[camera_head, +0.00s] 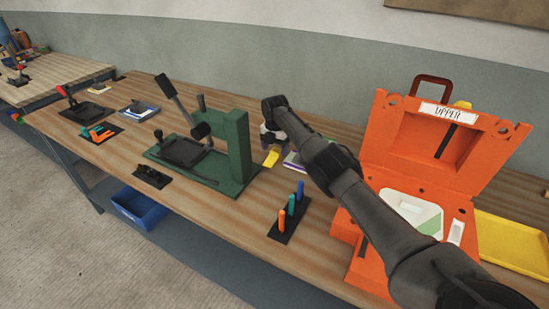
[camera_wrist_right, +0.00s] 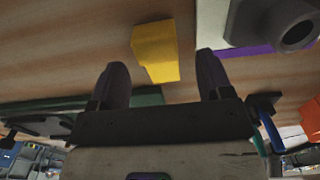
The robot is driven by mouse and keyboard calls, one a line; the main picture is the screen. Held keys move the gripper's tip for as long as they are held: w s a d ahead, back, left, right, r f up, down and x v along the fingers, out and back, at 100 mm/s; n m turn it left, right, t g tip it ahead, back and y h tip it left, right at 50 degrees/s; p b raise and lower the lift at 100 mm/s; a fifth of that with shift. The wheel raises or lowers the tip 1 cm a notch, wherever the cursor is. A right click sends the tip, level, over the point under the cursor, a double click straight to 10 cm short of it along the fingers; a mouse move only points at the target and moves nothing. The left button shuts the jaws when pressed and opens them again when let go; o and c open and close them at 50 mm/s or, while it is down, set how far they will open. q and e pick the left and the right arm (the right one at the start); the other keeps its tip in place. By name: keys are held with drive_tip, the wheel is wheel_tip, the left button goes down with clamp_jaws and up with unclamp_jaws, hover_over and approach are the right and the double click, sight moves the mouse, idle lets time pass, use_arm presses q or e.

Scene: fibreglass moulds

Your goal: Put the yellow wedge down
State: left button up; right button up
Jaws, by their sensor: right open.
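The yellow wedge (camera_head: 271,158) lies on the wooden bench, just right of the green press, partly hidden by my right wrist in the head view. In the right wrist view the wedge (camera_wrist_right: 155,50) shows between and beyond the two dark fingers of my right gripper (camera_wrist_right: 162,62). The fingers are spread, with bare wood visible on both sides of the wedge, so neither finger appears to touch it. My left gripper is not in view.
The green press (camera_head: 238,150) stands left of the wedge. A white and purple item (camera_head: 293,162) lies close on its right. A dark stand with coloured pegs (camera_head: 282,232) is nearer. The open orange mould case (camera_head: 385,135) and yellow tray (camera_head: 515,243) are right.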

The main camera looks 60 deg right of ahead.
drive_tip(key=shift+f, duration=0.95)
drive_tip(key=shift+w, duration=0.1)
drive_tip(key=shift+c, duration=0.3)
drive_tip(key=c, duration=0.9)
drive_tip(key=shift+r, duration=0.15)
drive_tip(key=shift+c, duration=0.2)
